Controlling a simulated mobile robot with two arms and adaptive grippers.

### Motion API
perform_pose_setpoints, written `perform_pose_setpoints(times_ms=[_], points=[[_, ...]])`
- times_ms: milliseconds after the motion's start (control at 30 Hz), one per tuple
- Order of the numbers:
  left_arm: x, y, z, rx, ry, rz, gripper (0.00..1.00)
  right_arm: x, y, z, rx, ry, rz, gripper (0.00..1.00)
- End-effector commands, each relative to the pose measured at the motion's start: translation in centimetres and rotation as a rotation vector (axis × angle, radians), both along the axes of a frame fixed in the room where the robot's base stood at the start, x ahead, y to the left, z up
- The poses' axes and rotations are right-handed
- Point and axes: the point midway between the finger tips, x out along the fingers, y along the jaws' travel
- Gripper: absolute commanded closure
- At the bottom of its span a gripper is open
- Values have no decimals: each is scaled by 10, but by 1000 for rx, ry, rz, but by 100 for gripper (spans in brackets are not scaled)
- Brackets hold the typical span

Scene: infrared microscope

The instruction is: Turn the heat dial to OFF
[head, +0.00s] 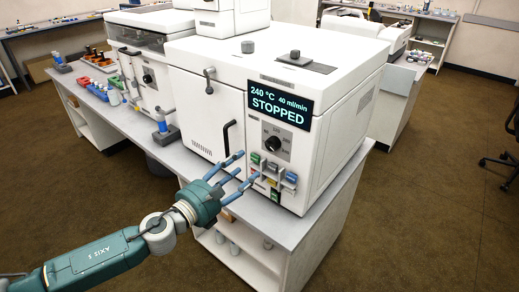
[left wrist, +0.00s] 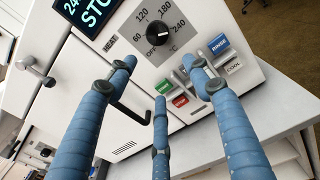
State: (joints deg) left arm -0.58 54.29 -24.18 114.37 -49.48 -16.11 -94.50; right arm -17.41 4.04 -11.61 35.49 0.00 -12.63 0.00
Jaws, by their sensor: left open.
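The heat dial (head: 273,143) is a dark round knob on a grey plate on the front of the white instrument, under the display (head: 278,104). The display reads 240 °C, 40 ml/min, STOPPED. In the left wrist view the dial (left wrist: 158,32) has marks for 60, 120, 180, 240 and OFF around it; I cannot tell surely where its pointer stands. My left gripper (head: 243,167) has three blue fingers, spread open and empty, in front of the panel below and left of the dial. In the left wrist view its fingers (left wrist: 160,78) point toward the panel, apart from the dial. My right gripper is out of view.
Several small levers (head: 272,167) sit just below the dial, close to my fingertips. A dark door handle (head: 228,136) stands out left of the panel. The white instrument (head: 197,110) fills the bench end; bottles and racks (head: 98,90) stand further left.

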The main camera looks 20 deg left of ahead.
Motion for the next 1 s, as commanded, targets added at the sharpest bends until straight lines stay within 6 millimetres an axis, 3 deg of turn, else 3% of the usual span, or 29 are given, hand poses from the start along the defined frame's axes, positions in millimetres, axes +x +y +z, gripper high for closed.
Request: perform_pose_setpoints(times_ms=[33, 167, 700, 1000], points=[[-4, -8, 12, 51, -36, -24, 49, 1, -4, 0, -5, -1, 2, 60], [-3, -17, 26, 99, -72, -43, 49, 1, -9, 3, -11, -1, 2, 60], [80, -46, 26, 93, -69, -41, 49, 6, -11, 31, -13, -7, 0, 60], [95, -52, 23, 94, -68, -43, 49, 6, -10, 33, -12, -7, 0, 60]])
